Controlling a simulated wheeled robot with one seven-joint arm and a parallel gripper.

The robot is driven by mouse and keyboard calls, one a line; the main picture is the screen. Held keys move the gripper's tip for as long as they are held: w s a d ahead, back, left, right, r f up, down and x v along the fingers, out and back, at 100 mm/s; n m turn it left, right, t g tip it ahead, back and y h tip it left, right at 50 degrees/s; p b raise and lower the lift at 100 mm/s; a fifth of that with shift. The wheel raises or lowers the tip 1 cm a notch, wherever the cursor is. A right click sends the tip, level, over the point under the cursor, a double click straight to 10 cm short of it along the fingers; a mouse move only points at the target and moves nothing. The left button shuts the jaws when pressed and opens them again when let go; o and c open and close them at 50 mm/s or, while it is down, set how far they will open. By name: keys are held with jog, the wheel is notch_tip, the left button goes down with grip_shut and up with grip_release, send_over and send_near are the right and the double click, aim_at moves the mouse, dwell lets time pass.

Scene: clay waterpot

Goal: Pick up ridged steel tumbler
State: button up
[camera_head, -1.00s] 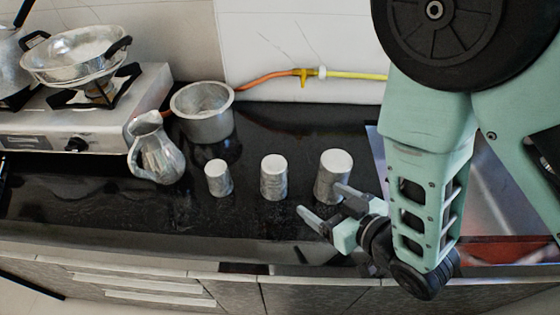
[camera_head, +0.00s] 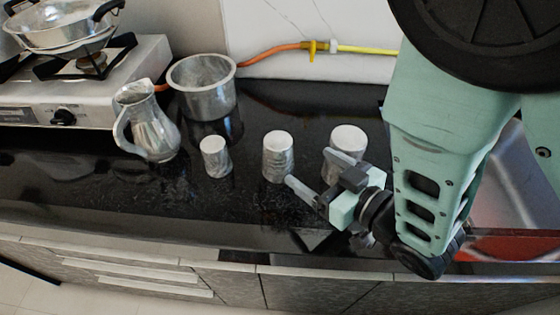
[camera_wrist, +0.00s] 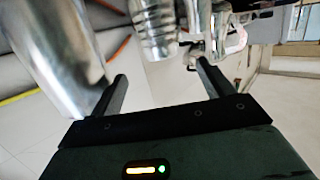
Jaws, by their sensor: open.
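Three steel tumblers stand upright in a row on the black counter in the head view: a small left one (camera_head: 216,160), a middle one (camera_head: 278,160) and a larger right one (camera_head: 346,139). The middle one appears to be the ridged steel tumbler; in the wrist view the ridged tumbler (camera_wrist: 156,32) shows ahead, roughly between my fingers. My gripper (camera_head: 312,170) is open and empty, low over the counter, right of the middle tumbler and partly hiding the right one. In the wrist view my gripper (camera_wrist: 162,72) has the smooth right tumbler (camera_wrist: 50,45) close beside its left finger.
A steel pitcher (camera_head: 150,130) and a wide steel pot (camera_head: 203,95) stand farther left. A stove (camera_head: 140,75) with a pan (camera_head: 62,35) is at the back left. A hose (camera_head: 270,52) runs along the wall. A sink (camera_head: 510,185) lies right. The front counter strip is clear.

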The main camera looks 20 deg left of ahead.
aim_at(288, 151)
jog(key=shift+f+b+x, duration=0.25)
jog(key=shift+b+x, duration=1.25)
jog(key=shift+b, duration=1.15)
jog(key=x, duration=0.1)
jog(key=p+x, duration=0.1)
jog(key=x, duration=0.3)
jog(key=shift+w+a+r+p, duration=0.15)
jog(key=shift+a+r+p, duration=0.15)
jog(key=shift+p, duration=0.05)
jog(key=x, duration=0.4)
jog(key=shift+w+a+p, duration=0.1)
jog(key=shift+p, duration=0.25)
jog(key=shift+c, duration=0.3)
jog(key=c, duration=1)
